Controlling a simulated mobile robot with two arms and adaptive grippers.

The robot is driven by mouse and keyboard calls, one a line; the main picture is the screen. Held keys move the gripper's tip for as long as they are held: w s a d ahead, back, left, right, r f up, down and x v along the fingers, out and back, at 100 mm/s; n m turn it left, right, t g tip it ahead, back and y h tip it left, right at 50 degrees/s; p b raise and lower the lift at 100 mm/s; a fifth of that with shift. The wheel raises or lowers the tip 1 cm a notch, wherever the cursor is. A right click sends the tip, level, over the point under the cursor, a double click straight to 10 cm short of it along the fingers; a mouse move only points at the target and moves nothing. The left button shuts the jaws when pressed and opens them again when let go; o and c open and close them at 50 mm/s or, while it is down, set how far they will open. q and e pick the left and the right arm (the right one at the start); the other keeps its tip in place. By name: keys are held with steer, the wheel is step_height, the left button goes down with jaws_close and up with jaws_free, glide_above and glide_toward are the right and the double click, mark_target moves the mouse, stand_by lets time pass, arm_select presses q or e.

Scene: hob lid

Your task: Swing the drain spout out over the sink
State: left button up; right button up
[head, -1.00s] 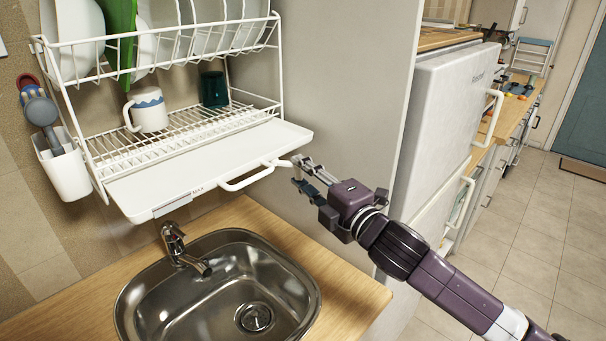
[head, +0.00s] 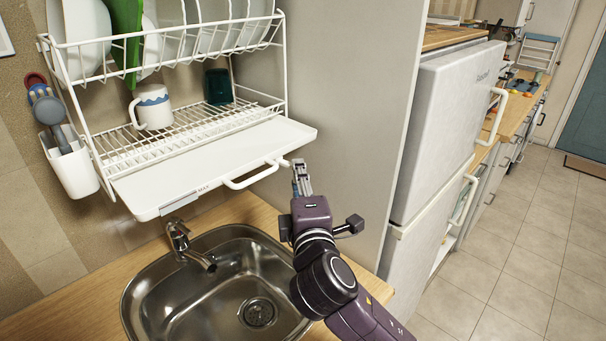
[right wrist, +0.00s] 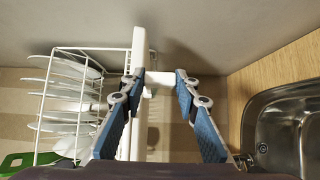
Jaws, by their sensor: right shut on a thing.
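A white bar-like spout (head: 254,178) runs below the front edge of the drip tray (head: 225,157) under the dish rack, with its right end near the tray's right corner. My right gripper (head: 300,166) is at that right end, shut on it; the fingers partly hide the hold. In the right wrist view a white stub of the spout (right wrist: 149,78) shows between the blue-padded fingers (right wrist: 161,76). The steel sink (head: 222,280) is set in the wooden counter below, left of my right arm. My left gripper is not in view.
The dish rack (head: 190,125) holds plates, a mug (head: 152,107) and a dark green cup (head: 218,86). A chrome tap (head: 183,244) stands at the sink's back. A grey panel (head: 345,110) and white fridge (head: 446,125) stand to the right.

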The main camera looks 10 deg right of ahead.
steer(key=shift+s+a+m+h, duration=0.15)
steer(key=shift+a+m+h, duration=0.25)
steer(key=shift+m+h, duration=0.55)
steer(key=shift+h, duration=0.35)
steer(key=o, duration=1.2)
steer(key=shift+c, duration=0.2)
steer(key=v, duration=1.2)
steer(key=shift+r, duration=0.15)
steer(key=shift+s+a, duration=0.1)
steer(key=shift+s, duration=0.05)
